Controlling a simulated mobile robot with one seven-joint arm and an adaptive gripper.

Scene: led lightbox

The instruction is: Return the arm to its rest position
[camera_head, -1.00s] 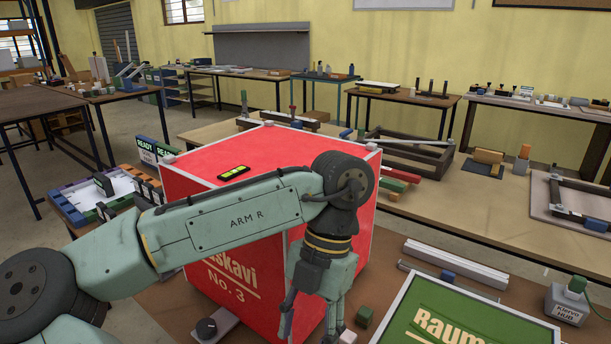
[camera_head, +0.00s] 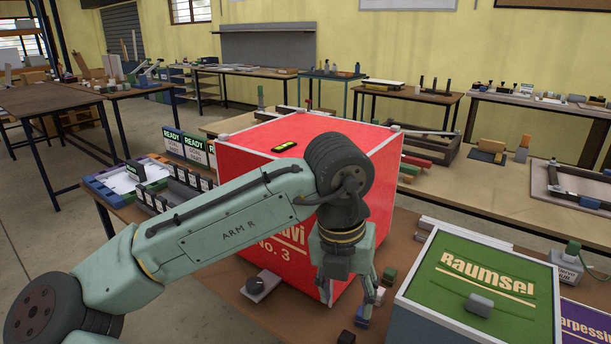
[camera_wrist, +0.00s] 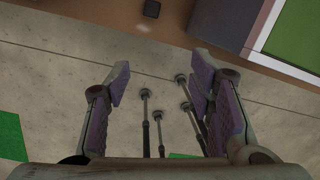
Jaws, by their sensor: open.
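My arm, marked "ARM R", reaches from the lower left across the front of the red lightbox (camera_head: 385,185) in the head view. My gripper (camera_head: 348,308) hangs pointing down at the end of it, in front of the box's right part. In the wrist view my gripper (camera_wrist: 160,105) is open, its purple-padded fingers apart with nothing between them. Below it lie the floor (camera_wrist: 60,50) and the table's edge (camera_wrist: 160,40). The arm hides part of the red box's lettering; "No. 3" still shows.
A grey block with a dark knob (camera_head: 262,284) and small dark cubes (camera_head: 346,337) lie on the table. Ready signs (camera_head: 190,147) stand at left.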

